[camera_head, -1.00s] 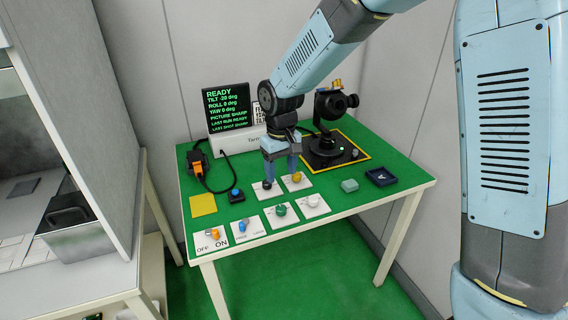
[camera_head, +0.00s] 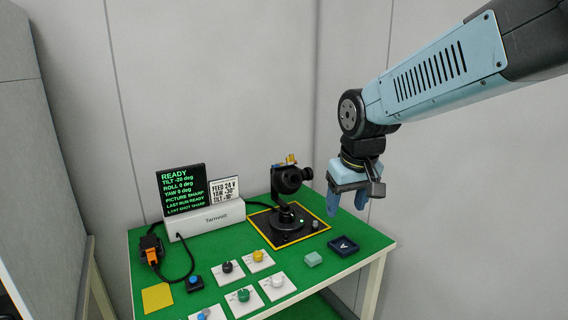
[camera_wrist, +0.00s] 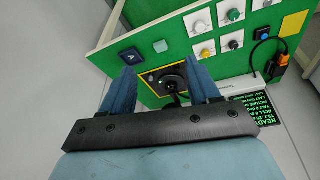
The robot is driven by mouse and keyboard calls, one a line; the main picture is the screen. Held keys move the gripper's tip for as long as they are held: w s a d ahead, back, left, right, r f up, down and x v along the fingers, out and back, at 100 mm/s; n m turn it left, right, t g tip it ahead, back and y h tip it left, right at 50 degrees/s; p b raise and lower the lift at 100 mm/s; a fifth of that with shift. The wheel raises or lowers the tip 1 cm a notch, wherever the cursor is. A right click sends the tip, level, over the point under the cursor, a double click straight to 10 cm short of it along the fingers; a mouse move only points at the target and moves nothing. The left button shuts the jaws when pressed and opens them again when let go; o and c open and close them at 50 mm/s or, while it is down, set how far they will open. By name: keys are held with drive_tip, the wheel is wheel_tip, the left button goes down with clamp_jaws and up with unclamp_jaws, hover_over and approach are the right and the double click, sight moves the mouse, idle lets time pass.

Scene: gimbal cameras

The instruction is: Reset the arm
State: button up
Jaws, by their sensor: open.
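My gripper (camera_head: 347,203) hangs in the air above the right side of the green table (camera_head: 345,262), fingers pointing down. It is open and empty. In the wrist view its two blue fingers (camera_wrist: 160,88) stand apart, with the black gimbal camera (camera_wrist: 171,82) seen between and beyond them. In the head view the gimbal camera (camera_head: 290,180) stands on its round black base inside a yellow-edged square, left of my gripper and apart from it.
Several knobs on white plates, a blue button (camera_head: 193,283), a yellow square (camera_head: 157,297), a pale green block (camera_head: 313,259) and a dark blue tray (camera_head: 343,247) lie on the table.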

drive_tip(key=s+d+r+m+t, duration=0.2)
drive_tip(key=s+d+r+m, duration=0.1)
drive_tip(key=s+d, duration=0.7)
drive_tip(key=shift+s+d, duration=0.15)
drive_tip(key=shift+s, duration=0.9)
drive_tip(key=shift+r, duration=0.1)
idle(3.4)
